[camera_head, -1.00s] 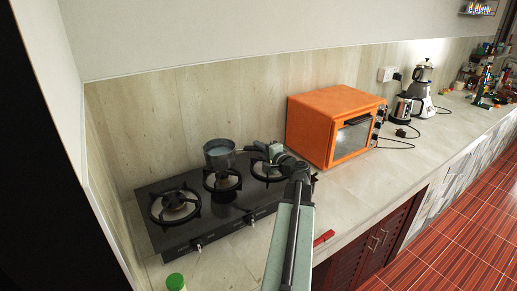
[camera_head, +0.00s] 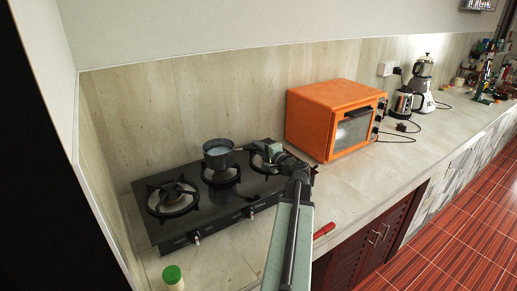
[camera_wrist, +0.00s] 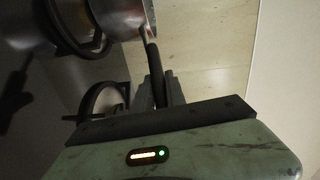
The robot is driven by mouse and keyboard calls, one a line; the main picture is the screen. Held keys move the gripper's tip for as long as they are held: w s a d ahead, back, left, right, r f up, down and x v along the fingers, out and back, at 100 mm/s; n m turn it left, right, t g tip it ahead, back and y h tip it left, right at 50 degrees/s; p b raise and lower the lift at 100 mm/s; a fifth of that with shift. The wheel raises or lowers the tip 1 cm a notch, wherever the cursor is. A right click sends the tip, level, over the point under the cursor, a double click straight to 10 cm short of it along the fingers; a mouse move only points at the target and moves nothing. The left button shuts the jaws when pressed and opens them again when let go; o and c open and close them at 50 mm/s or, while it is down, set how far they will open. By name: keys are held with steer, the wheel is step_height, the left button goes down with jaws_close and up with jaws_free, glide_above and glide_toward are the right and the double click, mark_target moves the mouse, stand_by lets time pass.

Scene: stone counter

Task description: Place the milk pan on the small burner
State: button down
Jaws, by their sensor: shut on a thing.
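The milk pan (camera_head: 218,155) is a small dark metal pot with a pale bluish inside. It is upright over the middle burner (camera_head: 221,174) of the black three-burner stove (camera_head: 232,208). I cannot tell whether its base touches the grate. My gripper (camera_head: 258,149) is shut on the pan's dark handle, to the right of the pan and above the right burner (camera_head: 267,163). In the wrist view, the handle (camera_wrist: 152,62) runs between my fingers (camera_wrist: 160,93), and the shiny pan side (camera_wrist: 120,18) shows at the top. The left burner (camera_head: 172,199) is empty.
An orange toaster oven (camera_head: 335,118) stands close to the right of the stove. A green-capped bottle (camera_head: 173,276) is near the front left. A red-handled object (camera_head: 324,230) lies at the counter's front. A kettle (camera_head: 405,102) and blender (camera_head: 421,85) stand further right.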

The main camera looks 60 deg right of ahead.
steer(key=shift+f, duration=0.2)
steer(key=c, duration=1.3)
jaws_free()
steer(key=v, duration=0.7)
steer(key=shift+s+a, duration=0.15)
steer(key=shift+s, duration=0.25)
